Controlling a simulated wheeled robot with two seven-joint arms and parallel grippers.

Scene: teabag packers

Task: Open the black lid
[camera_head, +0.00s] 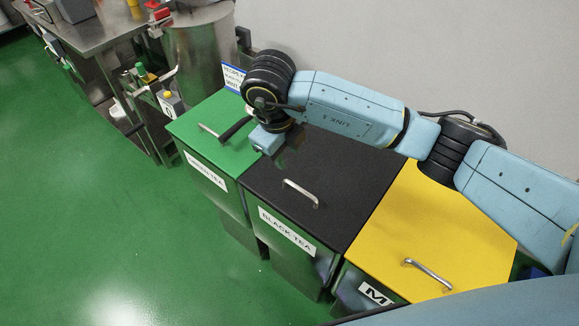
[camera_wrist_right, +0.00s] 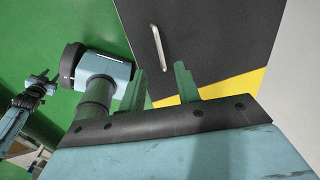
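The black lid (camera_head: 315,175) lies flat and shut on the black tea bin, whose front has a "BLACK TEA" label (camera_head: 286,231). A metal bar handle (camera_head: 300,192) sits near its front edge. In the right wrist view the lid (camera_wrist_right: 205,40) and handle (camera_wrist_right: 157,47) show beyond my fingers. My right gripper (camera_head: 287,152) is over the back left part of the lid, apart from the handle. Its two fingers (camera_wrist_right: 163,82) are spread, with nothing between them. A small blue and dark arm part at the wrist view's left edge may be my left arm; its gripper is unclear.
A green-lidded bin (camera_head: 217,120) stands to the left and a yellow-lidded bin (camera_head: 440,225) to the right, both shut. A grey wall (camera_head: 400,45) rises behind. A steel drum (camera_head: 203,60) and metal table (camera_head: 90,30) stand at the back left. The green floor in front is clear.

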